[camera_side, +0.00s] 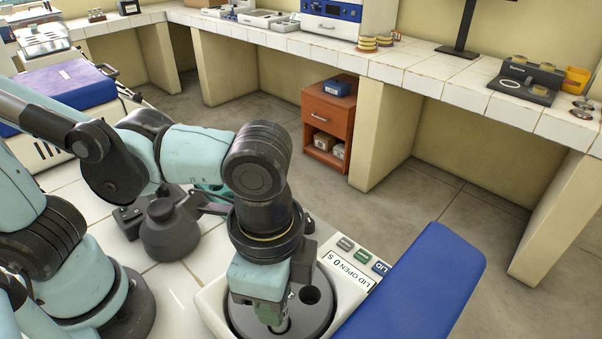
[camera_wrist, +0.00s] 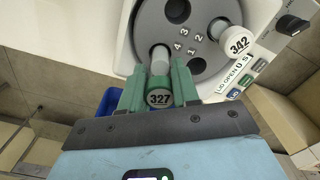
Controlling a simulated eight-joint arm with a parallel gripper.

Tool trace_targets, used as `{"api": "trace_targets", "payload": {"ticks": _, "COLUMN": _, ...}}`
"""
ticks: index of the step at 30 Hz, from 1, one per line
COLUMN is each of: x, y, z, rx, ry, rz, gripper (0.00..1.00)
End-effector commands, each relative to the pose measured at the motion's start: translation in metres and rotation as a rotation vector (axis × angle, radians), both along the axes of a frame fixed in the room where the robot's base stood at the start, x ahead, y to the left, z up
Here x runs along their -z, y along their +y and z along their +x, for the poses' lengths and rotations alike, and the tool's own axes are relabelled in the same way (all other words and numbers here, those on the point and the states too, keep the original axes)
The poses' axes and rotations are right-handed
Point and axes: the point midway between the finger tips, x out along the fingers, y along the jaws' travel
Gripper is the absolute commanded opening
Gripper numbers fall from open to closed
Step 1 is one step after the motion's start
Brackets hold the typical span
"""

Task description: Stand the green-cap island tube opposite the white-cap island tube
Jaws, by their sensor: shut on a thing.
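In the wrist view my gripper (camera_wrist: 159,84) has its green fingers closed on the sides of the green-cap tube (camera_wrist: 160,98), marked 327 on top. The tube's pale lower body points into the rotor (camera_wrist: 208,50) and its end meets a hole; how deep it sits I cannot tell. The white-cap tube (camera_wrist: 238,43), marked 342, stands in another rotor hole, across the rotor from the held tube. In the side view my gripper (camera_side: 272,303) is low over the rotor (camera_side: 318,318), which hides most of the tubes.
The centrifuge's blue lid (camera_side: 418,285) is swung open on the right. Its panel (camera_side: 347,275) reads LID OPEN. Two rotor holes look empty in the wrist view. A dark grey vessel (camera_side: 168,232) stands on the tiled bench behind and left of my gripper.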

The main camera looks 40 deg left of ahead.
Motion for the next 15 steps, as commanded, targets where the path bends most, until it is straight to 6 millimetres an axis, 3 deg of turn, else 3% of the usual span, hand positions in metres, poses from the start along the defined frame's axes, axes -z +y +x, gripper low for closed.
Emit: {"api": "trace_targets", "payload": {"ticks": 15, "x": 0.016, "y": 0.0, "z": 0.0, "rx": 0.0, "ry": 0.0, "rz": 0.0, "gripper": 0.01}}
